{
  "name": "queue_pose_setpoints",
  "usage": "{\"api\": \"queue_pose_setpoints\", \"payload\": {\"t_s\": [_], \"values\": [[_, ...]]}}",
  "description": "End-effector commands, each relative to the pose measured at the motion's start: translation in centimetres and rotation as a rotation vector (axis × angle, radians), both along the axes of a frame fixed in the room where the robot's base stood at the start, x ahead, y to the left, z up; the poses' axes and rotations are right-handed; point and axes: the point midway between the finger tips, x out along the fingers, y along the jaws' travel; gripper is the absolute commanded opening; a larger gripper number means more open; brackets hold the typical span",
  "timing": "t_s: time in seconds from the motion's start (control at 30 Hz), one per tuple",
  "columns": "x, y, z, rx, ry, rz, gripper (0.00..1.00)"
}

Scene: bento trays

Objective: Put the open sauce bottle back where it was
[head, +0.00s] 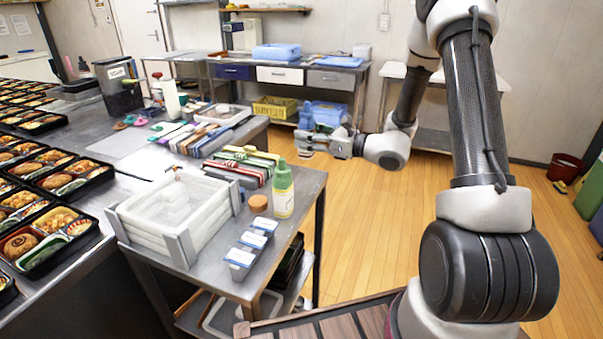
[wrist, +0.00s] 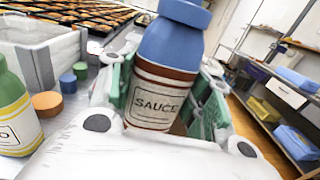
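My gripper (wrist: 168,95) is shut on a sauce bottle, its green-padded fingers on either side of it. The bottle (wrist: 165,95) has a blue top, a dark red-brown lower part and a cream "SAUCE" label. It looks slightly tilted in the wrist view. In the head view my gripper (head: 318,141) holds the blue bottle (head: 306,116) in the air, right of the metal table (head: 312,185). A green bottle with a cream label (head: 283,190) stands at the table's right edge; it also shows in the wrist view (wrist: 14,112).
Bento trays (head: 60,240) fill the left counter. Open floor (head: 375,225) lies right of the table.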

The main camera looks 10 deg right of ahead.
Motion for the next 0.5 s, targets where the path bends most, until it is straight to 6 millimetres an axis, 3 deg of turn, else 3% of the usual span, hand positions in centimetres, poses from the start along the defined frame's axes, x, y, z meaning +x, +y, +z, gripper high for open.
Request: {"api": "queue_pose_setpoints", "payload": {"t_s": [0.1, 0.5], "values": [[0.0, 0.0, -2.5, 0.003, 0.003, 0.000, 0.44], [0.0, 0.0, -7.7, 0.002, 0.001, -0.002, 0.44]]}}
